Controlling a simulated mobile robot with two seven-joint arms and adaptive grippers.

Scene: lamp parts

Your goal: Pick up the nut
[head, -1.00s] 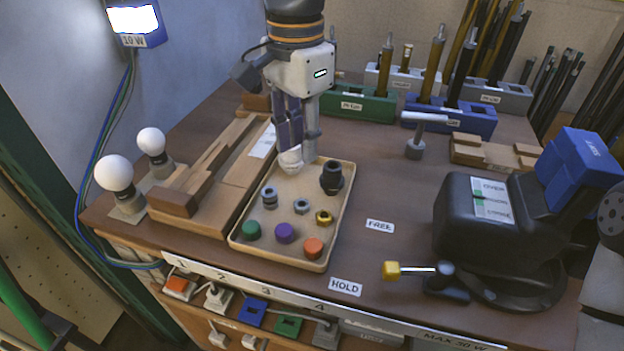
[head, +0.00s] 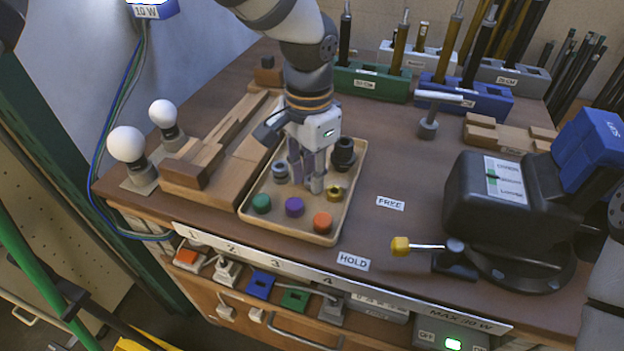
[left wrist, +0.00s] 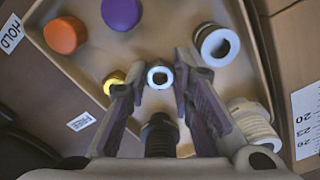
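The gripper is open. In the head view my left gripper (head: 312,186) points down into the tray (head: 332,237) and its fingers hide the nut. A brass nut (head: 333,193) lies just right of the fingers; it also shows in the left wrist view (left wrist: 114,82). My right gripper is not in view.
The tray also holds a grey ringed part (head: 280,171), a black threaded part (head: 343,153), and green (head: 261,203), purple (head: 295,207) and orange (head: 322,222) caps. A whitish ribbed part (left wrist: 254,122) is close to one finger. Wooden blocks (head: 190,175) stand left of the tray.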

